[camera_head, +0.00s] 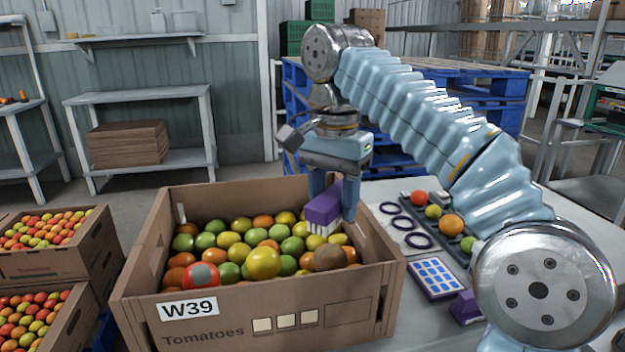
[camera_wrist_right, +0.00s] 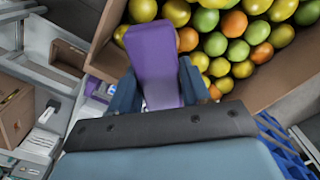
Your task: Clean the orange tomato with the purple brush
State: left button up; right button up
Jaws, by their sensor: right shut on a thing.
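My right gripper (camera_head: 334,190) is shut on the purple brush (camera_head: 322,209), holding it above the right part of the tomato box with its pale bristles pointing down. The brush also shows between the fingers in the right wrist view (camera_wrist_right: 153,50). Whether the bristles touch a tomato below is unclear. A large orange tomato (camera_head: 452,225) sits on the dark tray on the table at the right. Several other orange tomatoes lie in the box, including one (camera_head: 263,222) at its back. A brown, dirty-looking round fruit (camera_head: 329,258) lies near the front right. My left gripper is out of view.
The cardboard box (camera_head: 270,322), marked W39, has raised walls around the tomatoes. Right of it are purple-black rings (camera_head: 418,241), a blue-and-white card (camera_head: 435,279), a purple object (camera_head: 466,307) and the dark tray (camera_head: 431,221). Blue pallets (camera_head: 490,112) stand behind.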

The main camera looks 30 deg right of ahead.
aim_at(331, 247)
jog(key=shift+w+f, duration=0.15)
jog(key=shift+w, duration=0.1)
jog(key=shift+f, duration=0.25)
notch_tip(331, 247, down, 3)
jog(key=shift+r+b, duration=0.1)
jog(key=shift+b, duration=0.2)
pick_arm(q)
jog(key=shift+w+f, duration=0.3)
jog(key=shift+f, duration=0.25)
pick_arm(e)
jog(key=shift+f, duration=0.8)
pick_arm(q)
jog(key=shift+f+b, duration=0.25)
jog(key=shift+b, duration=0.25)
pick_arm(e)
jog(key=shift+f, duration=0.35)
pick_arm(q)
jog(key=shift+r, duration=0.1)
pick_arm(e)
jog(key=shift+d, duration=0.1)
